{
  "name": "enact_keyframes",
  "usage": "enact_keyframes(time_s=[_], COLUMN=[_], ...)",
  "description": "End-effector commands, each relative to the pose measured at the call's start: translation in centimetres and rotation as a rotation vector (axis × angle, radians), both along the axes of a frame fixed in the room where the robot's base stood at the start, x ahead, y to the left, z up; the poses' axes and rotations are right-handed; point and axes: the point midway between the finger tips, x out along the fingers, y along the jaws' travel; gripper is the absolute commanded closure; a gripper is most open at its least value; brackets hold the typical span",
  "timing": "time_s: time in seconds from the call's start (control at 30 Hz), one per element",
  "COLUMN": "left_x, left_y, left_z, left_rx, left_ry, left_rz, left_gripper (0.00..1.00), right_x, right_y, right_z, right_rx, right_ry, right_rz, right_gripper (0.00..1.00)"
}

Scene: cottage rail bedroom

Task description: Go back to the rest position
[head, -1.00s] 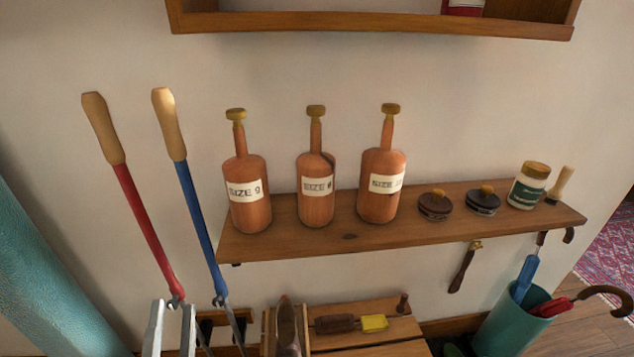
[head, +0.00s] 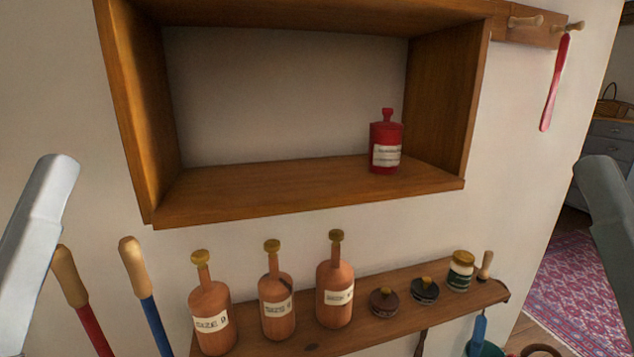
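A pale grey metal part of my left gripper (head: 42,205) rises at the left edge, its tip in front of the bare wall. A darker grey part of my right gripper (head: 606,195) shows at the right edge, cut off by the frame. Neither part touches anything I can see. Only one piece of each shows, so their opening is hidden, and no held thing is visible.
An open wooden wall cabinet (head: 310,185) holds a red bottle (head: 385,148). Below, a wooden shelf (head: 385,338) carries several brown labelled bottles (head: 335,297), two dark round tins (head: 384,302) and a jar (head: 460,270). Two long handles (head: 135,262) stand lower left. A peg rail (head: 535,24) is upper right.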

Motion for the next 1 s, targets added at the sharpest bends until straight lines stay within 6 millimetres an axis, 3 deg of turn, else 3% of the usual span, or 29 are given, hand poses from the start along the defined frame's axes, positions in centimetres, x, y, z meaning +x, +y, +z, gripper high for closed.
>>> enact_keyframes(time_s=[0.03, 0.1, 0.4, 0.5, 0.63, 1.0], left_x=[0.0, 0.0, 0.0, 0.0, 0.0, 0.0], left_y=[0.0, 0.0, 0.0, 0.0, 0.0, 0.0], left_z=[4.9, 8.4, 22.5, 25.6, 27.4, 27.1], left_rx=[0.001, 0.0, 0.001, 0.001, 0.001, 0.001], left_ry=[0.0, 0.0, 0.0, 0.0, 0.001, 0.0], left_rz=[0.001, 0.001, 0.002, 0.002, 0.003, 0.003], left_gripper=[0.32, 0.32, 0.32, 0.32, 0.32, 0.32], right_x=[0.0, 0.0, 0.0, 0.0, 0.0, 0.0], right_y=[0.0, 0.0, 0.0, 0.0, 0.0, 0.0], right_z=[4.9, 8.4, 22.6, 25.7, 27.4, 27.1], right_rx=[0.0, 0.0, 0.0, 0.0, 0.0, 0.0], right_ry=[0.0, 0.0, 0.0, 0.0, 0.0, 0.001], right_rz=[0.0, 0.0, 0.0, 0.0, 0.0, 0.0], right_gripper=[0.5, 0.5, 0.5, 0.5, 0.5, 0.5])
